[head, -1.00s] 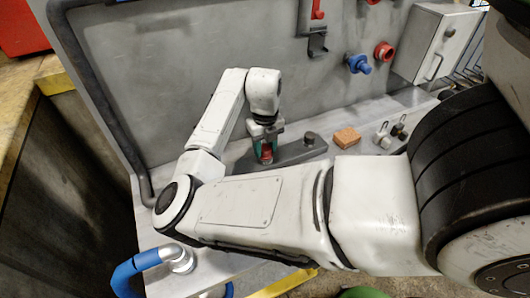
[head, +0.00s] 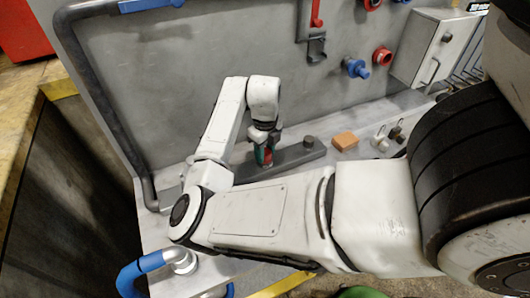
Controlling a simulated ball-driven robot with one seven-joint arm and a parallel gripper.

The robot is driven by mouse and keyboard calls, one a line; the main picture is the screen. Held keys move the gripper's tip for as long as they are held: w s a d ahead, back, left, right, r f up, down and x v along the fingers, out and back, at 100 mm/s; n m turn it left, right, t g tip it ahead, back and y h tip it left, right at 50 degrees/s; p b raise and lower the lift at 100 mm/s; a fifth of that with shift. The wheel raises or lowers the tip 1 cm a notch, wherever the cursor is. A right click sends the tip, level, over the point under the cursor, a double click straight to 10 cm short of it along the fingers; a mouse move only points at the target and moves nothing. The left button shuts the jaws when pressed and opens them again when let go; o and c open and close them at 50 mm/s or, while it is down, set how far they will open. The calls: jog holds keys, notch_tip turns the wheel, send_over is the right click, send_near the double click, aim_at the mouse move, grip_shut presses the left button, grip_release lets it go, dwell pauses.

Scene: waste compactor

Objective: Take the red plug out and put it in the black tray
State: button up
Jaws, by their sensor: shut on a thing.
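The red plug (head: 264,157), a small red piece with a greenish part, is between the fingers of my gripper (head: 265,148), which is shut on it. My gripper points down over the left part of a long, low dark grey piece (head: 290,157) on the bench, which looks like the black tray. My gripper hides part of the plug and of the tray. I cannot tell whether the plug touches the tray. A red socket (head: 382,55) on the back wall shows no plug in it.
A dark knob (head: 308,141) stands at the tray's right end. To its right are an orange block (head: 345,140) and small metal pieces (head: 381,141). A blue plug (head: 356,67), a red lever (head: 317,12) and a grey box (head: 434,50) are on the wall.

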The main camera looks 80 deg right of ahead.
jog(key=shift+n, duration=0.4)
jog(key=shift+s+r+n+p, duration=0.1)
jog(key=shift+n+p, duration=0.45)
jog(key=shift+n, duration=0.05)
jog(key=n+p, duration=0.1)
jog(key=n, duration=0.1)
jog(key=shift+n+p, duration=0.4)
jog(key=shift+n, duration=0.6)
